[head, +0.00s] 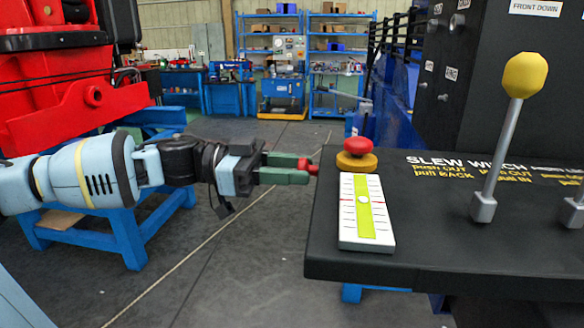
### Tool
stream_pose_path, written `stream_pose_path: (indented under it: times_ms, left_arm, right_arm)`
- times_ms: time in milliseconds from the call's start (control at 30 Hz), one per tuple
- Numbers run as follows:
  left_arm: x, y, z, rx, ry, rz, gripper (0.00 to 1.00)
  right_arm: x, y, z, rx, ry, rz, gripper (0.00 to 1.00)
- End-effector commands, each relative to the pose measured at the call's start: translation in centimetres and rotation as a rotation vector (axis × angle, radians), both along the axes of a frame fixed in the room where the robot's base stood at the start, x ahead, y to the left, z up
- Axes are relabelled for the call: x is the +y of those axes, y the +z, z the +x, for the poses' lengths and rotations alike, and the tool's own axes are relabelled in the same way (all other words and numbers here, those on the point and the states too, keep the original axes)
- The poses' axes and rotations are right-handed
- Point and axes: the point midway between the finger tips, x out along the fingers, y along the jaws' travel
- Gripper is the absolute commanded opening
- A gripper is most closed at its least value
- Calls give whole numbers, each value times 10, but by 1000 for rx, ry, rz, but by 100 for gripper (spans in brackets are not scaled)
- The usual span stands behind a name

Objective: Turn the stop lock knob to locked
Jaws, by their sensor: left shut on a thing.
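My left gripper (298,168) reaches in from the left, at the left edge of the black console. Its green fingers are shut on a small red knob-like piece (305,164), mostly hidden between them. I cannot read any lock mark or the turn of this piece. A red mushroom-shaped button (358,146) on a yellow base (356,162) stands on the console top, right of the fingertips and apart from them. I cannot tell from a label which of these red parts is the stop lock knob. My right gripper is not in view.
The black console (340,265) carries a white level gauge (363,212) with a yellow-green strip and a tall lever (497,140) with a yellow knob. A dark switch panel (475,90) rises behind. Red machinery on a blue stand (130,235) is at left. Open floor lies between.

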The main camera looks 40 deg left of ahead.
Motion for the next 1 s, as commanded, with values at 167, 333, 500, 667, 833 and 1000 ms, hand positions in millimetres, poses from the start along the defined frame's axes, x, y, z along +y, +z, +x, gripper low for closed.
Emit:
stream_pose_path:
  times_ms: [167, 333, 500, 667, 833, 1000]
  left_arm:
    - [0, 0, 0, -87, -1, 53, 12]
    - [0, 1, 0, -212, -1, 129, 12]
    - [0, 1, 0, -351, 0, 213, 12]
    - [0, 1, 0, -481, 0, 294, 12]
    - [0, 1, 0, -619, 0, 378, 12]
    - [0, 1, 0, -756, 1, 462, 12]
  right_arm:
    - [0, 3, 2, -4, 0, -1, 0]
    - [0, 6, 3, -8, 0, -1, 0]
    - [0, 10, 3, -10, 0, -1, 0]
    - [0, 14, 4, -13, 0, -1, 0]
    - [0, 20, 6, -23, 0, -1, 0]
    - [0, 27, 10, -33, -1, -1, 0]
